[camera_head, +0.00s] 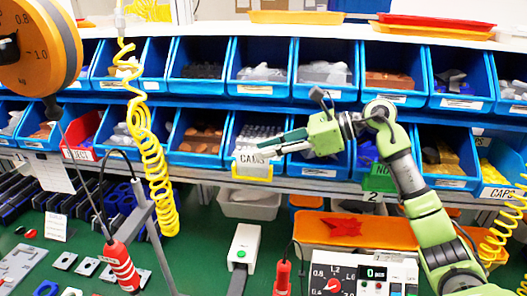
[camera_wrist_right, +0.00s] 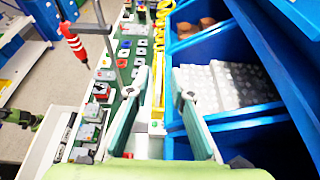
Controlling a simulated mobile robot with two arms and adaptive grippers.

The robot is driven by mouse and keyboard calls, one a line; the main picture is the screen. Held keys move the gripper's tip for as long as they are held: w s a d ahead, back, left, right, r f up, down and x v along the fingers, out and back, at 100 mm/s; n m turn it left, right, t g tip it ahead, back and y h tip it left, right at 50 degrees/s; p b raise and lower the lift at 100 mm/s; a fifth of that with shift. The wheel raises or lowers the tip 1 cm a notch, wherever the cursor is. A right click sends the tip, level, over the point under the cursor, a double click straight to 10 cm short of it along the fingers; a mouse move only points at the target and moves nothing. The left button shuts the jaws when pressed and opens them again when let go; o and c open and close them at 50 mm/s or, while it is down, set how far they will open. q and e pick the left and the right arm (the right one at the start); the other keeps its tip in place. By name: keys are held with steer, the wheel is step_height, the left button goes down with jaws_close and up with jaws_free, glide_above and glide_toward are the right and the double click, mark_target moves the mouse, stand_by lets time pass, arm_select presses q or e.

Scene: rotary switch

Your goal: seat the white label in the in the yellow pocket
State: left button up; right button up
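The white label (camera_head: 252,158), printed CAMS, stands at the yellow pocket (camera_head: 238,176) on the front of a blue bin in the lower row. Its lower part is inside the pocket's outline and its upper part shows above the rim. I cannot tell how deep it sits. My right gripper (camera_head: 263,148) reaches in from the right, its fingertips just above the label. In the right wrist view my right gripper (camera_wrist_right: 160,75) has its two fingers apart, with a gap between them. The label is hard to make out there.
Blue bins (camera_head: 200,95) fill two rows behind. A yellow coiled cable (camera_head: 150,140) hangs left of the pocket. A white tray (camera_head: 249,206) is below it. An orange case (camera_head: 390,232) and a control panel (camera_head: 360,280) stand on the green bench at right.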

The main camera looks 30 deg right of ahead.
steer(key=b+v, duration=0.3)
steer(key=v, duration=0.7)
steer(key=shift+s+d+b, duration=0.2)
steer(key=shift+d+b, duration=0.1)
